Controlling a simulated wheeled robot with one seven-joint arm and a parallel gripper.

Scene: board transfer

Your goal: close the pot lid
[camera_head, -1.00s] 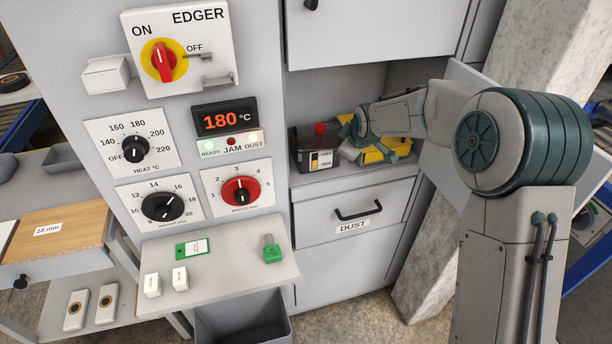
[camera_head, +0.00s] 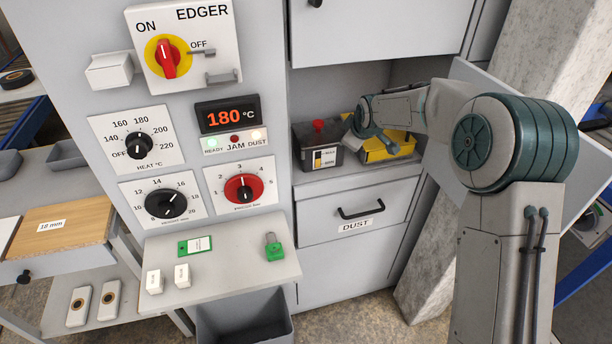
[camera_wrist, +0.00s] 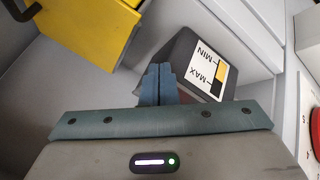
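The pot (camera_head: 320,158) is a dark grey box in the cabinet recess. Its white label with MIN and MAX marks shows in the wrist view (camera_wrist: 207,70). A red knob (camera_head: 318,125) stands on its dark top; I cannot tell whether the lid sits flush. My gripper (camera_head: 378,142) is in the recess, just right of the pot, with its tips partly hidden in the head view. In the wrist view its two fingers (camera_wrist: 158,85) are together in front of the pot, with nothing visible between them. Contact with the pot is unclear.
A yellow box (camera_head: 385,148) stands right of the pot, beside my gripper; its dark handle shows in the wrist view. The DUST drawer (camera_head: 358,212) is below the recess. The control panel is left, with a small shelf (camera_head: 225,262) holding a padlock and tags.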

